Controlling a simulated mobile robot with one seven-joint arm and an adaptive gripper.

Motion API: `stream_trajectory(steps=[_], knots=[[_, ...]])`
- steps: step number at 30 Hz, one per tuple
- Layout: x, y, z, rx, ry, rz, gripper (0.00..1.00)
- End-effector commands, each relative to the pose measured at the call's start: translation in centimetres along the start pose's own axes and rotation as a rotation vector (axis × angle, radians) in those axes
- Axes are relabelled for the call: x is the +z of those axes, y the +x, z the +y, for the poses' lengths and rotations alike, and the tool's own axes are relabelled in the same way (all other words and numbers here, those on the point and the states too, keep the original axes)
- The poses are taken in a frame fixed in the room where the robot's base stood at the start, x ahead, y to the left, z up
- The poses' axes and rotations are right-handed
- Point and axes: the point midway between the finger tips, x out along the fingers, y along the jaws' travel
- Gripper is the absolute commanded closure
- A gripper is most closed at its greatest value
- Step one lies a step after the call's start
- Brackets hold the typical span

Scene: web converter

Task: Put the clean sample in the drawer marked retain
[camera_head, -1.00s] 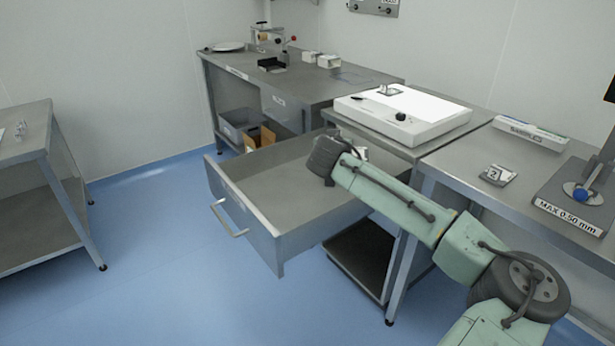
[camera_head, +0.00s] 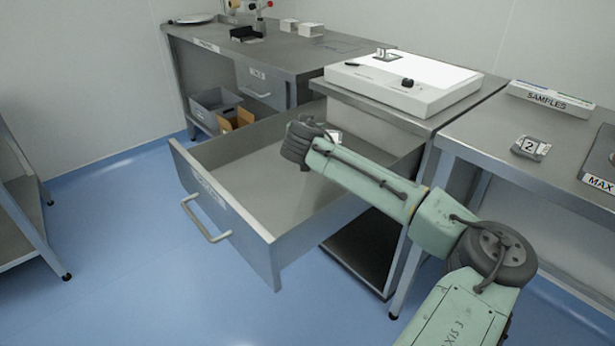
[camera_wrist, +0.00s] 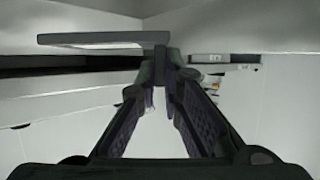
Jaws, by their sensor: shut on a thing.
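The pulled-out drawer (camera_head: 246,232) stands open under the worktop in the head view, with a bar handle; the label on its front is not readable. My gripper (camera_wrist: 160,68) is shut on a flat grey piece with a pale strip (camera_wrist: 90,41), seen edge-on at the fingertips in the wrist view. This is likely the sample; a small white patch (camera_head: 334,135) beside my wrist in the head view may be its label. My wrist is above the open drawer and hides the fingers there. The drawer floor in view looks empty.
A similar tile (camera_head: 384,54) sits on the white light box (camera_head: 405,84). Another tile marked 2 (camera_head: 530,148) lies on the right bench, near the SAMPLES box (camera_head: 550,99). A shut drawer (camera_head: 259,84) is under the back bench, beside a grey bin (camera_head: 215,104).

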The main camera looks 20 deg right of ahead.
Motion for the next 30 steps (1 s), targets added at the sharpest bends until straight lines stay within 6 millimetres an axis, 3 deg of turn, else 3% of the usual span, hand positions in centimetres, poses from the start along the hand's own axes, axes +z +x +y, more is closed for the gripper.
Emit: stream_trajectory(steps=[6, 18, 30], knots=[[3.5, 1.4, 0.1, 0.0, -0.003, -0.002, 1.0], [8.0, 3.2, 0.0, -0.001, -0.002, -0.002, 1.0], [8.8, 3.6, 0.0, -0.001, 0.001, -0.002, 1.0]])
